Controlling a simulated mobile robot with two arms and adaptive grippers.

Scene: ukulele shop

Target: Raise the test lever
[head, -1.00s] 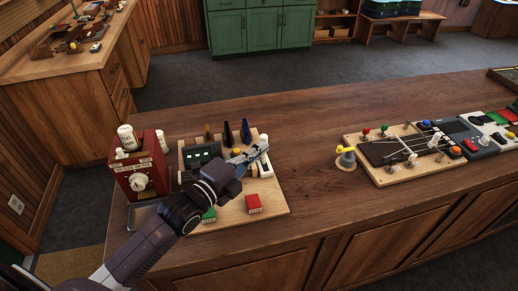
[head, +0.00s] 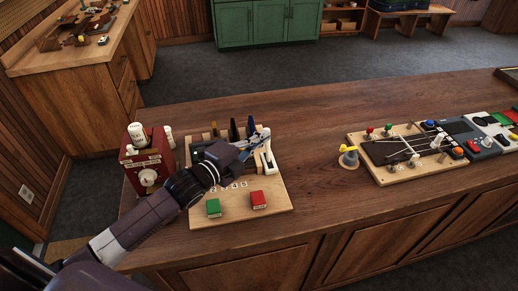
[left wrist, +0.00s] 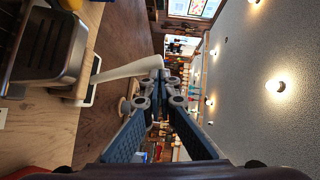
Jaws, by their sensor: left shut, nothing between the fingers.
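The test lever is a white lever on a white base (head: 268,160) at the right edge of a pale wooden board (head: 235,205). In the left wrist view the lever (left wrist: 125,70) is a white rod leaning from its base, with its end close to my fingertips. My left gripper (head: 259,135) is shut and empty, its tips beside the lever's upper part; I cannot tell whether they touch. The shut fingers also show in the left wrist view (left wrist: 158,88). My arm hides part of the board. My right gripper is not in view.
A yellow-topped knob (head: 348,157) and another board (head: 400,172) stand right. The counter between is clear.

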